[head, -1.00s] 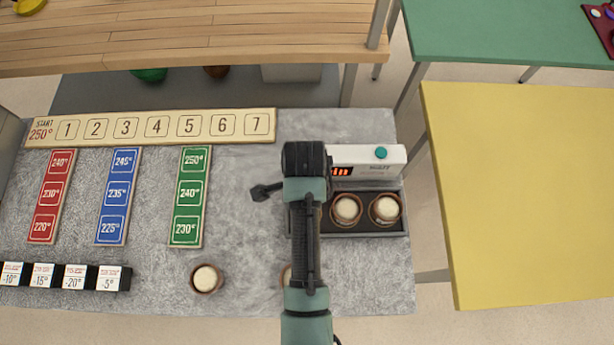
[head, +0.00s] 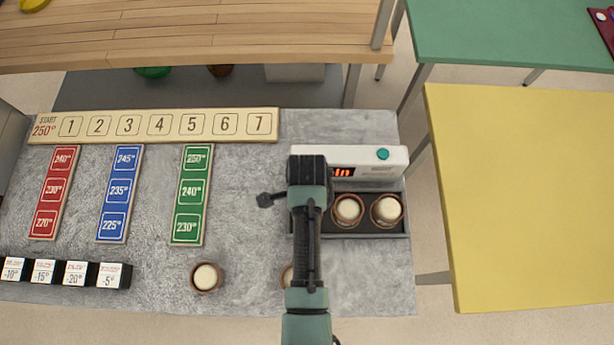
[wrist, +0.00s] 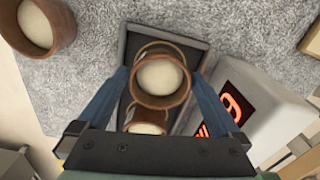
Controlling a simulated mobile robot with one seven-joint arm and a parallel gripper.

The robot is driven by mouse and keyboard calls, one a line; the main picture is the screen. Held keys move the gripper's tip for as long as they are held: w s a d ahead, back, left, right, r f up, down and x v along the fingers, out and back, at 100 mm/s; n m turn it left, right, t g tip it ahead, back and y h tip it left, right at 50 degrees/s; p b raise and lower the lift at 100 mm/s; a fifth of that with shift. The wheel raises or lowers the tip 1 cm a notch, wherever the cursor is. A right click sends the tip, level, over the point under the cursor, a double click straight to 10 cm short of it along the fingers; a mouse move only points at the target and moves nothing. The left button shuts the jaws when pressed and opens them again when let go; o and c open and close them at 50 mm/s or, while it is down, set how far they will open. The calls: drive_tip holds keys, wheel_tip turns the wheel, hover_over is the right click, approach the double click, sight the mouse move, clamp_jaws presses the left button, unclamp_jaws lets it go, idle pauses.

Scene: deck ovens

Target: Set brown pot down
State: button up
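In the wrist view, a brown pot (wrist: 163,82) with a pale round top sits between the two blue fingers of my gripper (wrist: 161,74), which close on its sides. It is over the end of a dark tray (wrist: 122,48); I cannot tell whether its base touches the tray floor. A second brown pot (wrist: 147,127) shows just below it, partly hidden. In the head view my arm hides the held pot and the fingers. There, two brown pots (head: 348,211) (head: 386,211) stand side by side in the tray (head: 360,237).
A white unit with a red display (head: 370,161) stands along the tray's back edge. Another brown pot (head: 206,278) stands on the grey counter (head: 245,215), and one (head: 287,276) is partly behind my arm. Number boards and small blocks (head: 65,272) lie to the left.

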drive_tip(key=shift+r, duration=0.1)
wheel_tip(320, 180, up, 12)
drive_tip(key=w+r+n+t, duration=0.4)
drive_tip(key=w+r+t, duration=0.4)
drive_tip(key=w+r, duration=0.55)
drive_tip(key=w+r+n+t, duration=0.2)
drive_tip(key=r+t, duration=0.1)
drive_tip(key=r, duration=0.6)
drive_tip(key=w+r+n+t, duration=0.2)
drive_tip(key=w+r+t, duration=0.1)
drive_tip(key=r, duration=0.6)
wheel_tip(320, 180, up, 15)
drive_tip(key=s+n+t, duration=0.2)
drive_tip(key=n+t, duration=0.2)
drive_tip(key=t, duration=0.2)
drive_tip(key=s+r+n+t, duration=0.2)
drive_tip(key=s+r, duration=0.4)
drive_tip(key=r, duration=0.3)
drive_tip(key=s+r+n+t, duration=0.2)
drive_tip(key=s+r+t, duration=0.3)
drive_tip(key=r, duration=0.4)
drive_tip(key=shift+s, duration=0.8)
